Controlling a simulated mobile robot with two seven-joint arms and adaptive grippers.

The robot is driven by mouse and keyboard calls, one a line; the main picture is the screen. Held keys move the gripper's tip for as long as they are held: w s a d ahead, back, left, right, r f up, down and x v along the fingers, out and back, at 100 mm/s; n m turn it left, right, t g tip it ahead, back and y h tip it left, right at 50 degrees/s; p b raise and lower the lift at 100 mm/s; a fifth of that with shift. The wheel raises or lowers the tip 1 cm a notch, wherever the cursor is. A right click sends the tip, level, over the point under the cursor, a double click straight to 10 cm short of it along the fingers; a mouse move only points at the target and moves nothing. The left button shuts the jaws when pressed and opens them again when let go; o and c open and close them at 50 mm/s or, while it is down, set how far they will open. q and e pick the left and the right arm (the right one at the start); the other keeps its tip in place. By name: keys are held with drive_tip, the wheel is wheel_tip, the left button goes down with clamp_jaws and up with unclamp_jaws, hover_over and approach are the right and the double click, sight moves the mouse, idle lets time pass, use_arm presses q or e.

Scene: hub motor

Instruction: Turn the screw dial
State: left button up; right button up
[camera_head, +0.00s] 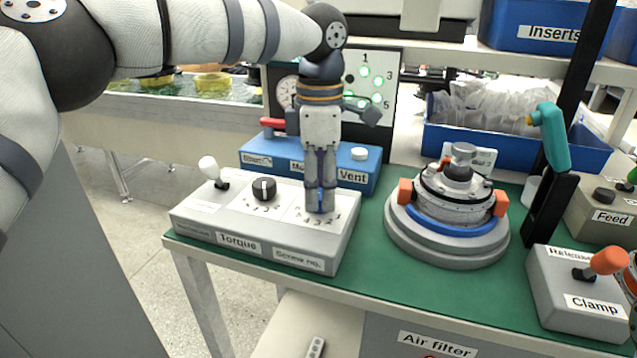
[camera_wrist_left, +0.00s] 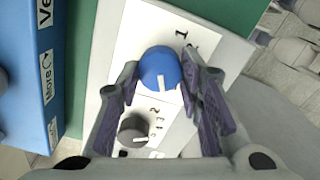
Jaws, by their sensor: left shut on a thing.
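The screw dial is a blue knob with a white pointer line, on the light grey control box (camera_head: 195,220) above the "Screw no." label (camera_head: 298,262). In the left wrist view the blue screw dial (camera_wrist_left: 160,70) sits between the two fingers of my left gripper (camera_wrist_left: 164,82). In the head view my left gripper (camera_head: 320,208) points straight down over the dial and is shut on it; only a sliver of blue shows between the fingertips. The digits around the dial are partly covered by the fingers. My right gripper is not in view.
The black torque dial (camera_head: 264,189) and a white-knobbed lever (camera_head: 209,168) stand left of my gripper on the same box. A blue "Vent" box (camera_head: 355,178) is close behind. The round motor fixture (camera_head: 450,210) and clamp box (camera_head: 570,295) stand to the right.

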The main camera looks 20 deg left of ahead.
sight(320, 193)
use_arm(q)
drive_tip(key=shift+m, duration=1.2)
drive_tip(key=o, duration=1.2)
drive_tip(key=shift+r, duration=0.15)
wheel_tip(320, 193, up, 12)
drive_tip(key=shift+f, duration=0.1)
